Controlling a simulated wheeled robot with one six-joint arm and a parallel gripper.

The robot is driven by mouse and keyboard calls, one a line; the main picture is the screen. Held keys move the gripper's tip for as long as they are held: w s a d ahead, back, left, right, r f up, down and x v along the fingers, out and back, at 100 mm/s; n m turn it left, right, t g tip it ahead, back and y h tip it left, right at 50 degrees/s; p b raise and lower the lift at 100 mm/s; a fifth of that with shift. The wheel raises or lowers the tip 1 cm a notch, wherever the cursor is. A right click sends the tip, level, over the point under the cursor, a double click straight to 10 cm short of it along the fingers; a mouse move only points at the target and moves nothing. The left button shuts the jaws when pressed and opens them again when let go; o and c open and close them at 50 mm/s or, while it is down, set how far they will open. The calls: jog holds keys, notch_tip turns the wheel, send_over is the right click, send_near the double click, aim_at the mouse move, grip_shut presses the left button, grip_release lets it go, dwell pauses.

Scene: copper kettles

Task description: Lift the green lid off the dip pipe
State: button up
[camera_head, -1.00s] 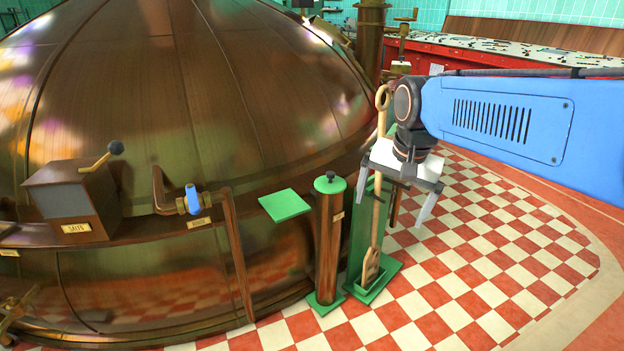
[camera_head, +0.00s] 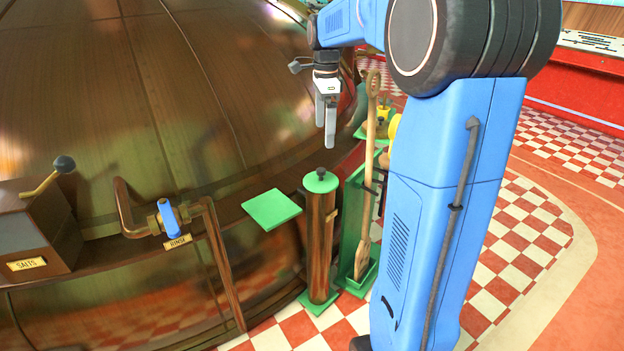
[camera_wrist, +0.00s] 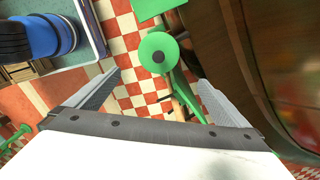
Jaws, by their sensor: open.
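The dip pipe (camera_head: 318,250) is an upright brown copper tube on a green foot. Its round green lid (camera_head: 320,183) with a dark knob sits on its top. In the wrist view the lid (camera_wrist: 159,54) shows from above, beyond the fingertips and near the middle. My gripper (camera_head: 326,130) hangs above the lid, pointing down, apart from it. In the wrist view my gripper (camera_wrist: 160,82) has its two fingers spread wide with nothing between them.
A flat green plate (camera_head: 272,209) juts out left of the pipe. A wooden paddle (camera_head: 368,150) stands in a green holder (camera_head: 352,225) just right of it. The large copper kettle (camera_head: 130,90) fills the left. Checkered floor (camera_head: 520,240) lies open at the right.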

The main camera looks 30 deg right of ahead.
aim_at(321, 169)
notch_tip(321, 169, down, 12)
jog(key=shift+r, duration=0.1)
jog(key=shift+s+a+f, duration=0.1)
jog(key=shift+a+f, duration=0.15)
jog(key=shift+f, duration=1.1)
jog(key=shift+a+f, duration=0.2)
jog(key=shift+f, duration=1.15)
jog(key=c, duration=1)
jog(key=shift+r, duration=0.2)
